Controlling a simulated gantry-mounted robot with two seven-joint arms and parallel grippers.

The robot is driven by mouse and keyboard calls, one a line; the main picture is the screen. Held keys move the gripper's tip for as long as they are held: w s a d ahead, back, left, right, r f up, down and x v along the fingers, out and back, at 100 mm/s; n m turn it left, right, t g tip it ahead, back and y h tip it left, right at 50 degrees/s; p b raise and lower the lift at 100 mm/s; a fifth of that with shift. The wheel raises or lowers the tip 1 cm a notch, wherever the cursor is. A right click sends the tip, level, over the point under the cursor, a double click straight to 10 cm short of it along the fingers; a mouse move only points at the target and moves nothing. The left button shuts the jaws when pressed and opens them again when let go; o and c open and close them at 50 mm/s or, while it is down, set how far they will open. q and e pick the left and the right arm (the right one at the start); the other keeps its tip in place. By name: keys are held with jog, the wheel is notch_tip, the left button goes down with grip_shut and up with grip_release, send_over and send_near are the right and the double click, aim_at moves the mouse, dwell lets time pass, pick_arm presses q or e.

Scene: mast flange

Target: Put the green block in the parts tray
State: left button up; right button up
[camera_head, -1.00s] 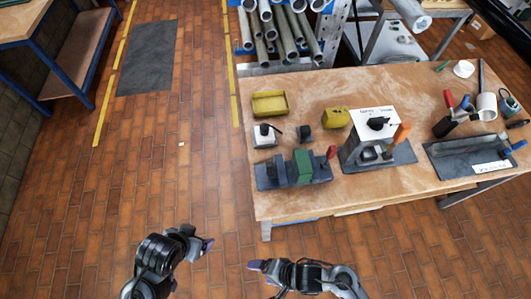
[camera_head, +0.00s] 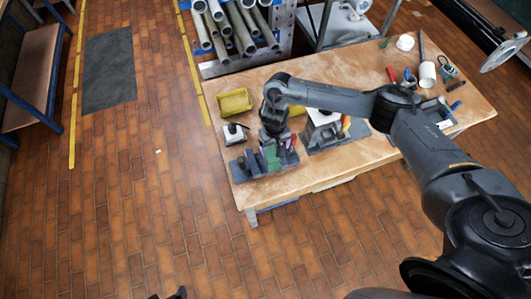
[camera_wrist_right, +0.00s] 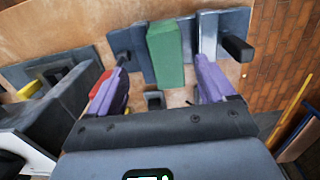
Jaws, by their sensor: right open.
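The green block (camera_head: 271,158) stands in a dark grey vise-like fixture (camera_head: 245,167) near the left front of the workbench. It also shows in the right wrist view (camera_wrist_right: 166,55), between grey blocks of the fixture (camera_wrist_right: 128,42). My right gripper (camera_head: 274,145) is over the fixture, open and empty. In the right wrist view its purple fingers (camera_wrist_right: 164,75) are on either side of the green block, with gaps on both sides. A yellow open tray (camera_head: 235,102), apparently the parts tray, is empty behind the fixture. Only a sliver of my left gripper (camera_head: 176,294) shows at the bottom edge.
A small white-and-grey device (camera_head: 234,135) stands between tray and fixture. A white box machine (camera_head: 322,128) stands right of my right gripper. A yellow object (camera_head: 298,110) is partly hidden behind my arm. Tools and a white cup (camera_head: 427,73) are at the right end.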

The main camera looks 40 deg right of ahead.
aim_at(271, 152)
jog(key=shift+w+r, duration=0.55)
jog(key=shift+w, duration=0.05)
jog(key=shift+w+f, duration=0.3)
jog(key=shift+f, duration=4.75)
jog(key=shift+c, duration=0.5)
jog(key=c, duration=1.2)
jog(key=shift+r, duration=0.1)
grip_shut()
jog(key=shift+r, duration=0.1)
